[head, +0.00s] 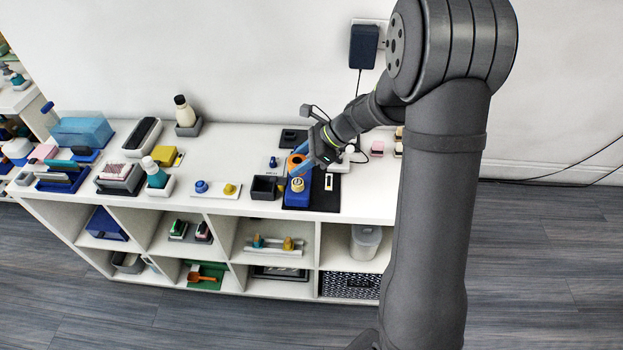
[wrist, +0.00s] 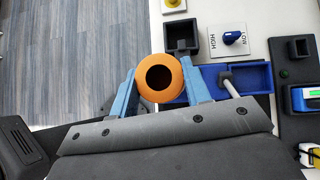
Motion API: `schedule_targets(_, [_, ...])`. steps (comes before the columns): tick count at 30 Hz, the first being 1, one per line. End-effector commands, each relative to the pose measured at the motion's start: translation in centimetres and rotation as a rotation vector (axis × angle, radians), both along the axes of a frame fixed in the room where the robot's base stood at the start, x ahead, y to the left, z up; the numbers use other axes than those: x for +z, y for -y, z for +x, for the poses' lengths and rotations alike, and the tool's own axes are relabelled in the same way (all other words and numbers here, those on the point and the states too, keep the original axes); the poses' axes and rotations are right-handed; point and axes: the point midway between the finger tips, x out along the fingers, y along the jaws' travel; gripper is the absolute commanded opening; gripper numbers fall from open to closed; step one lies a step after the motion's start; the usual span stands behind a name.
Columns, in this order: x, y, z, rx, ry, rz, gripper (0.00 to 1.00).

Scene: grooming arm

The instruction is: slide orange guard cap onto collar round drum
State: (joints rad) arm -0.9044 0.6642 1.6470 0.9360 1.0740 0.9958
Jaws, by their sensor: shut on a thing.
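My gripper (wrist: 160,84) is shut on the orange guard cap (wrist: 160,64), a round ring with a dark central hole, held between its two blue fingers. In the head view the cap (head: 295,162) and my gripper (head: 304,165) are over the back part of a blue holder (head: 297,202) on the shelf top. A small pale-and-yellow round part (head: 298,184) stands on that holder, in front of the cap. I cannot tell whether it is the drum with its collar. In the wrist view the cap overlaps the blue holder (wrist: 255,77), with a pale rod (wrist: 230,84) beside it.
A black open box (head: 265,187) stands left of the holder, with a plate of blue and yellow knobs (head: 215,190) farther left. A dark mat (head: 325,190) lies under the holder. Bottles and brushes crowd the left shelf top. The front edge is close.

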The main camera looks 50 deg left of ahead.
Motion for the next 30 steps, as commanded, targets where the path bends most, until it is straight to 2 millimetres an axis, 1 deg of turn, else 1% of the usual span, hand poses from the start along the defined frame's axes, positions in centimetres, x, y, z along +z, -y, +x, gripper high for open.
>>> schedule_targets(3, [0.9,-0.7,0.2,-0.089,0.002,0.000,0.10])
schedule_targets(6, [1.1,-0.9,0.2,-0.120,0.001,-0.001,0.10])
schedule_targets(17, [1.2,-0.9,0.4,-0.124,-0.005,0.004,0.10])
schedule_targets(23, [0.0,-0.9,0.3,-0.122,-0.005,0.002,0.10])
schedule_targets(30, [-2.4,-0.8,0.3,-0.121,-0.005,0.001,0.10])
